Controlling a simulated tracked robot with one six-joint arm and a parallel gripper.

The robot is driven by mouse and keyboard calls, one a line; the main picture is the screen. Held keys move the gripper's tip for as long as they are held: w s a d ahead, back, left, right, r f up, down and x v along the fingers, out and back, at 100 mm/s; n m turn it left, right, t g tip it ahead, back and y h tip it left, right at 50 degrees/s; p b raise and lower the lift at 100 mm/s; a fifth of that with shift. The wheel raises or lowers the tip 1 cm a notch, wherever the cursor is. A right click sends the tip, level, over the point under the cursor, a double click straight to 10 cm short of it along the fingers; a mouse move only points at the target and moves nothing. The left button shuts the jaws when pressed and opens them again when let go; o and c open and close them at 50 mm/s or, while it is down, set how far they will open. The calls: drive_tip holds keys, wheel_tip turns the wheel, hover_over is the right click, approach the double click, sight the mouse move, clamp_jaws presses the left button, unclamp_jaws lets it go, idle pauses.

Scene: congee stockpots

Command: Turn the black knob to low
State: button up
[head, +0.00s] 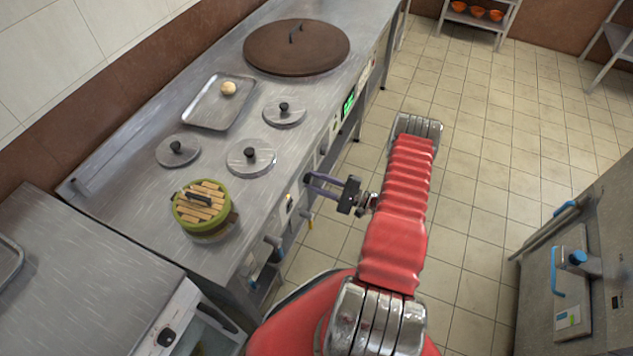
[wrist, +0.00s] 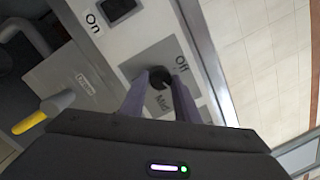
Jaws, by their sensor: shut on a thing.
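The black knob (wrist: 158,78) sits on the pale front panel of the counter, in the middle of the wrist view. "Off" is printed to its right and "Mid" just below it; no "low" mark can be made out. My gripper (wrist: 160,86) is shut on the knob, one purple-grey finger on each side, and hides part of the dial. In the head view my gripper (head: 309,184) reaches left from the red arm to the front face of the steel counter (head: 130,165). The knob cannot be made out clearly there.
A black switch (wrist: 118,8) marked "On" and a yellow-ended handle (wrist: 42,115) lie near the knob. Several round lids, a tray (head: 218,102) and a green steamer (head: 203,208) are on the counter. The tiled floor (head: 500,150) right of my arm is clear.

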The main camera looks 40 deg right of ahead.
drive_tip(key=shift+n, duration=1)
drive_tip(key=o, duration=1)
drive_tip(key=shift+o, duration=0.2)
drive_tip(key=shift+s, duration=0.1)
drive_tip(key=v, duration=1.3)
drive_tip(key=shift+s+d, duration=0.2)
drive_tip(key=shift+d, duration=0.15)
